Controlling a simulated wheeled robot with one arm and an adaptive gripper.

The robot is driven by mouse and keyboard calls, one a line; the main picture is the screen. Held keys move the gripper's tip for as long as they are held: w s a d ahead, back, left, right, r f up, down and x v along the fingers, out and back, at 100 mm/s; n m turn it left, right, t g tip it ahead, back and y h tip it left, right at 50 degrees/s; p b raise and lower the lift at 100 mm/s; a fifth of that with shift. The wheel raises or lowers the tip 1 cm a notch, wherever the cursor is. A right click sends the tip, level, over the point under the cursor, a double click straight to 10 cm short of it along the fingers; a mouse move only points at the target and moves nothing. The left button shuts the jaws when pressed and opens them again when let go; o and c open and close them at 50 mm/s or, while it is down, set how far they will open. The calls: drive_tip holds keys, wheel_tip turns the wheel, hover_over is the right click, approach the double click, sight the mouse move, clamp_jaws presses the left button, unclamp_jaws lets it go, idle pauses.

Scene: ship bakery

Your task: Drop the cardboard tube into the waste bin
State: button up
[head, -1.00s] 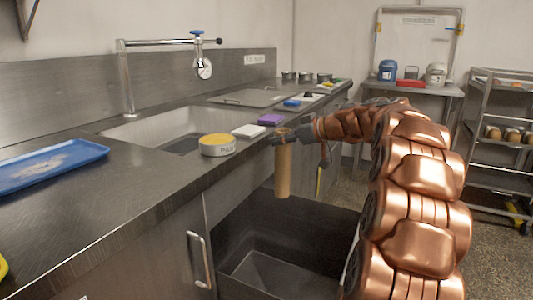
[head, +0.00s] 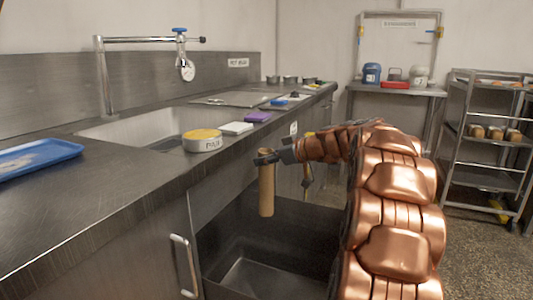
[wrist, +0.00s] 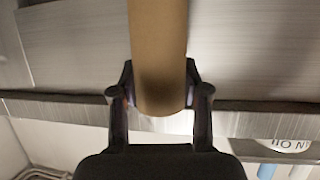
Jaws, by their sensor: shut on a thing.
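The cardboard tube (head: 266,190) is a plain brown cylinder and hangs upright in the head view. My gripper (head: 267,160) is shut on it near its top end. In the wrist view the tube (wrist: 158,50) stands between the two fingers of my gripper (wrist: 160,92). The waste bin (head: 225,262) is a dark open box that sits pulled out of the counter front, below the tube. The tube's lower end appears over the bin opening, apart from its floor. My arm hides the bin's right side.
The steel counter (head: 110,200) runs along the left, with a sink (head: 120,133), a yellow-topped round tin (head: 203,140), a white block (head: 236,128), a purple block (head: 257,117) and a blue tray (head: 35,158). A rack (head: 485,150) stands at the right. Floor between is clear.

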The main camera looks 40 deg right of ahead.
drive_tip(key=shift+f, duration=0.85)
drive_tip(key=o, duration=1)
drive_tip(key=v, duration=1.2)
